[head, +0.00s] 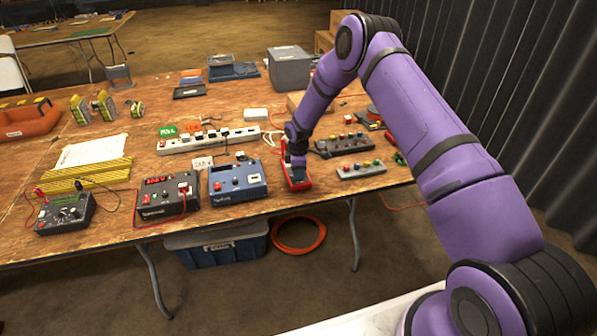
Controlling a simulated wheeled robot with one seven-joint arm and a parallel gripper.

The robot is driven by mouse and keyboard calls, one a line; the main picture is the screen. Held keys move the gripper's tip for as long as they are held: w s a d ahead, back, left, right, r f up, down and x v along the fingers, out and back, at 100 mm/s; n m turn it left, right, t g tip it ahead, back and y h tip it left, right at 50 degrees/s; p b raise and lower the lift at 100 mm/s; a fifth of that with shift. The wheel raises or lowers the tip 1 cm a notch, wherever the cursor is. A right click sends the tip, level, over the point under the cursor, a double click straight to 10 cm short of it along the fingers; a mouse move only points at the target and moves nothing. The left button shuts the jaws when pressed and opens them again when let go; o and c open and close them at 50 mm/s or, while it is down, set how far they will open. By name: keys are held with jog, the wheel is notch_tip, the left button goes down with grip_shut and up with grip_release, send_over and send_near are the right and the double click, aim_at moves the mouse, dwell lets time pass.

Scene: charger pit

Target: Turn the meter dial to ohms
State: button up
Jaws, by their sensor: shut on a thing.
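A red-cased device (305,185), by its look a handheld meter, lies near the table's front edge, right of the blue box. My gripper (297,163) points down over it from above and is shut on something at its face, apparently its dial. The fingers and wrist hide most of the face, so the dial's setting and markings cannot be read. A second, dark grey meter (66,213) stands at the far left, with a green display, a round dial and red and black leads. My gripper is far from that one.
A dark power supply (165,196) and a blue box (238,182) stand left of my gripper. A white power strip (207,140) lies behind them. Button boxes (361,169) lie close on the right. Pencil-yellow rods (88,173) and paper lie at left.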

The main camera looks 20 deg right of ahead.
jog(key=m, duration=0.5)
jog(key=shift+m, duration=0.3)
jog(key=m, duration=1)
jog(key=shift+m, duration=2.7)
jog(key=o, duration=0.9)
notch_tip(320, 180, up, 11)
jog(key=shift+f, duration=0.1)
